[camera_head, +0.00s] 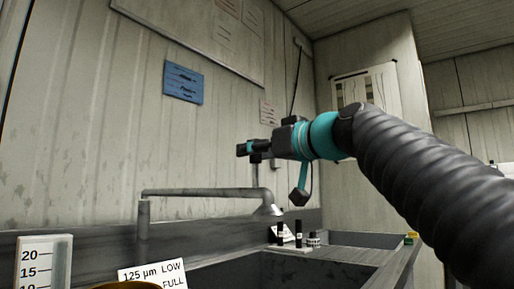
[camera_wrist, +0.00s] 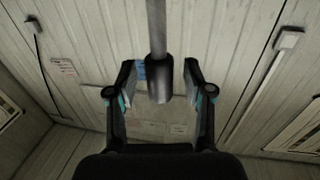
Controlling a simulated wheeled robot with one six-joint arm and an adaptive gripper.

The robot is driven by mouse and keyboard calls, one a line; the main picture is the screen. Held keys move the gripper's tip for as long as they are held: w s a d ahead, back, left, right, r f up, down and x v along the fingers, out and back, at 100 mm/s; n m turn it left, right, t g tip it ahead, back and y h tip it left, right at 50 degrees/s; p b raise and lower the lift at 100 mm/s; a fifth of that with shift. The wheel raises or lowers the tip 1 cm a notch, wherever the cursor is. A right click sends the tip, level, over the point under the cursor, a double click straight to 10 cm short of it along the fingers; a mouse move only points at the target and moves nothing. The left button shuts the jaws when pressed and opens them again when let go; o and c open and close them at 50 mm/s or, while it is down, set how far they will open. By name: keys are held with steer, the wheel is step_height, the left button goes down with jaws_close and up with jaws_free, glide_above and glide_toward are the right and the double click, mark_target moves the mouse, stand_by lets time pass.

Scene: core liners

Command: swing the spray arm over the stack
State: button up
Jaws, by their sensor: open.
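The spray arm (camera_head: 205,192) is a grey pipe running right from an upright post (camera_head: 143,217) to a downturned spray head (camera_head: 271,207) over the sink. A thin rod with a dark grip (camera_head: 256,158) rises from the pipe near the spray head. My gripper (camera_head: 248,148) is at this grip. In the wrist view the dark cylindrical grip (camera_wrist: 158,83) lies between the two open fingers of my gripper (camera_wrist: 159,75), with gaps visible on both sides. A brass-coloured rim (camera_head: 128,285) shows at the bottom edge, mostly cut off; it may be the stack.
A label reading "125 µm" (camera_head: 138,274), a "LOW / FULL" label (camera_head: 172,273) and a white scale (camera_head: 43,263) stand in front. Small dark bottles (camera_head: 298,234) stand on the sink's back ledge. The sink basin (camera_head: 290,272) looks empty where visible. Wall panels are behind.

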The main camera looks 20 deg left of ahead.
steer(key=shift+w+a, duration=0.15)
steer(key=shift+a, duration=0.1)
jaws_close()
